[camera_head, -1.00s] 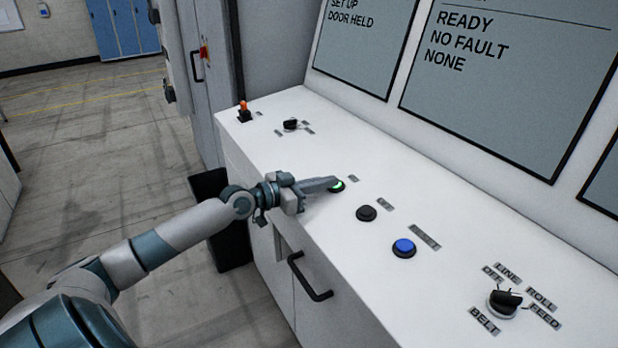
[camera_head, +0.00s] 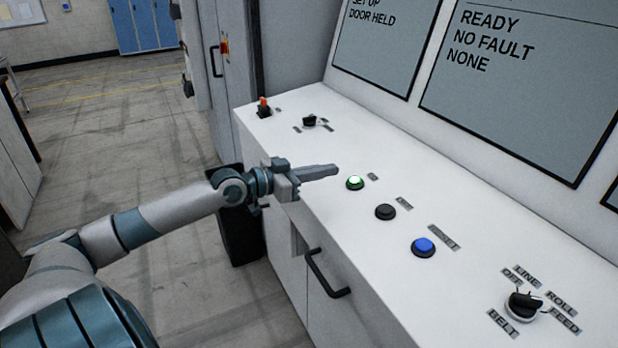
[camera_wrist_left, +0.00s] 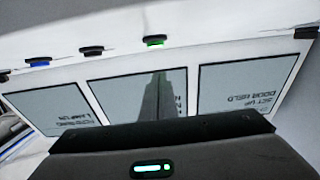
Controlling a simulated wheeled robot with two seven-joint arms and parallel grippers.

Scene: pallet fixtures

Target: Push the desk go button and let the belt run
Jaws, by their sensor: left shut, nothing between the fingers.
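The desk (camera_head: 330,225) is a white sloped console with a row of controls. A lit green button (camera_head: 355,183) sits on its top; it also shows in the left wrist view (camera_wrist_left: 154,41). My left gripper (camera_head: 336,170) is shut and empty. Its fingertips are a short way to the left of the green button in the head view, apart from it. Which button is labelled go is too small to read. My right gripper is not in view.
A black button (camera_head: 385,212), a blue button (camera_head: 423,247) and a selector knob (camera_head: 523,305) marked LINE, ROLL, FEED, BELT and OFF follow along the desk. A small knob (camera_head: 309,121) and an orange-tipped switch (camera_head: 264,107) are at the far end. A screen (camera_head: 520,80) reads READY, NO FAULT.

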